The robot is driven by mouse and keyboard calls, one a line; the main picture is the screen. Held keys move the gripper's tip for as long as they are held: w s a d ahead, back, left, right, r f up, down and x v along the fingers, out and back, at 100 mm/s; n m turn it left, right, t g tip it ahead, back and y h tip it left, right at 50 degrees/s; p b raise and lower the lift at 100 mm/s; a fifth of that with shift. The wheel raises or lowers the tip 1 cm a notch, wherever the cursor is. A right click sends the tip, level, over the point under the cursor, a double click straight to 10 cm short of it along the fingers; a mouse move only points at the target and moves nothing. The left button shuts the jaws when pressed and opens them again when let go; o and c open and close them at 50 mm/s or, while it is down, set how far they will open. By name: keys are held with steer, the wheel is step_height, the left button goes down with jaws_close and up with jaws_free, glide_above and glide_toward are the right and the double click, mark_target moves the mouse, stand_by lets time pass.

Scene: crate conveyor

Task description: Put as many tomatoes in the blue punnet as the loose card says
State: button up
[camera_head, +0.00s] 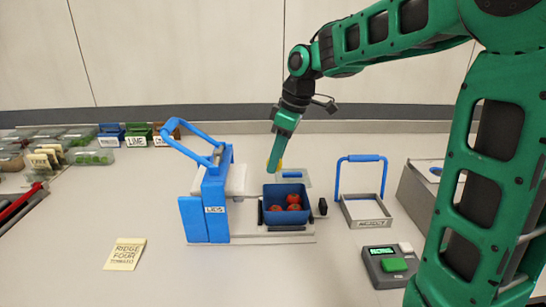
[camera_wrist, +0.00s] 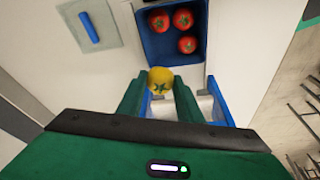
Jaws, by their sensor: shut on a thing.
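The blue punnet (camera_head: 288,216) sits on the grey stand in the middle of the bench and holds three red tomatoes (camera_head: 292,199). All three also show in the punnet in the wrist view (camera_wrist: 186,45). My gripper (camera_wrist: 160,88) is shut on a yellow tomato (camera_wrist: 160,78) with a green calyx. In the head view my gripper (camera_head: 274,162) is above and behind the punnet, and the tomato is mostly hidden by the fingers. The loose cream card (camera_head: 125,254) lies at the front left; its small lettering appears to read "RIDGE FOUR TOMATOES".
A blue lid press (camera_head: 205,212) marked "LIDS" stands left of the punnet. A clear lid (camera_head: 293,174) with a blue handle lies behind it. A grey basket (camera_head: 367,212) marked "REJECT" and a green-button box (camera_head: 391,265) stand right. Several punnets (camera_head: 92,157) line the back left.

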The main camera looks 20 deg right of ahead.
steer(key=shift+f, duration=3.2)
steer(key=shift+s+r, duration=0.1)
steer(key=shift+s, duration=0.05)
steer(key=o, duration=1.1)
steer(key=shift+r, duration=3.5)
